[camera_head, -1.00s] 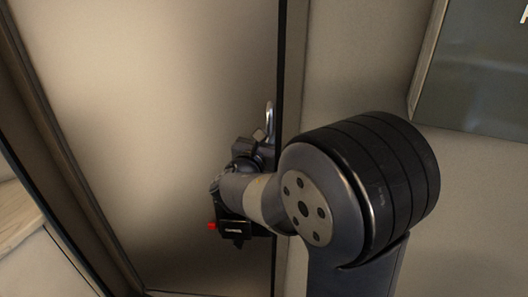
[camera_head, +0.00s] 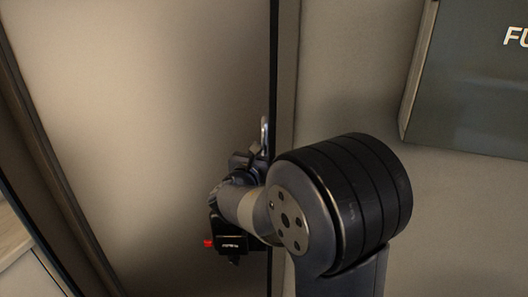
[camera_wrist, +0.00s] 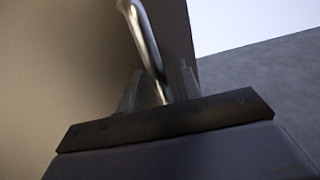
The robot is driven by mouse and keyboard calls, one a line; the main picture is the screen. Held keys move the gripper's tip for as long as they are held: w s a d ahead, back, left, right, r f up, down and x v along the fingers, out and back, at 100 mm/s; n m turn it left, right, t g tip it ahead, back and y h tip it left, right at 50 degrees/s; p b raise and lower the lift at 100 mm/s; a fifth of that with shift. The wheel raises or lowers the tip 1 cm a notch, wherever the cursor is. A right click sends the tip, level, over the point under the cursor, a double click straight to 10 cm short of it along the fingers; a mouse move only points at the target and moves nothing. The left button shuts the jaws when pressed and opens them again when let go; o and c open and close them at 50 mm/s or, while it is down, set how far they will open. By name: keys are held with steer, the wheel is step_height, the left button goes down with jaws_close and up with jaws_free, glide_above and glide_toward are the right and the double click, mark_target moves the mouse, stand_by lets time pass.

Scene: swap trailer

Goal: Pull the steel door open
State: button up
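The steel door (camera_head: 150,120) is a plain beige-grey panel filling the left half of the head view. Its right edge runs along a dark vertical line. A curved metal handle (camera_head: 264,129) stands near that edge. My gripper (camera_head: 250,158) is at the handle, its fingers partly hidden by my wrist and arm. In the wrist view, the handle (camera_wrist: 145,38) passes down between the two fingers of my gripper (camera_wrist: 160,88). The fingers stand apart around it, close to the bar. I cannot tell whether both press on it. The handle's lower end is hidden.
A door frame (camera_head: 50,150) runs down the left. A beige wall (camera_head: 350,80) lies right of the door, with a dark sign panel (camera_head: 465,85) at the upper right. A pale ledge (camera_head: 12,240) shows at the lower left.

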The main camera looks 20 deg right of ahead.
steer(key=v, duration=1)
steer(key=shift+s+a, duration=0.3)
steer(key=x, duration=1.1)
steer(key=shift+d, duration=0.15)
steer(key=v, duration=0.2)
steer(key=shift+s+a+r, duration=0.1)
steer(key=shift+s+a, duration=0.1)
steer(key=shift+s, duration=0.15)
steer(key=shift+s+a, duration=0.15)
steer(key=shift+s, duration=0.25)
steer(key=shift+w, duration=0.1)
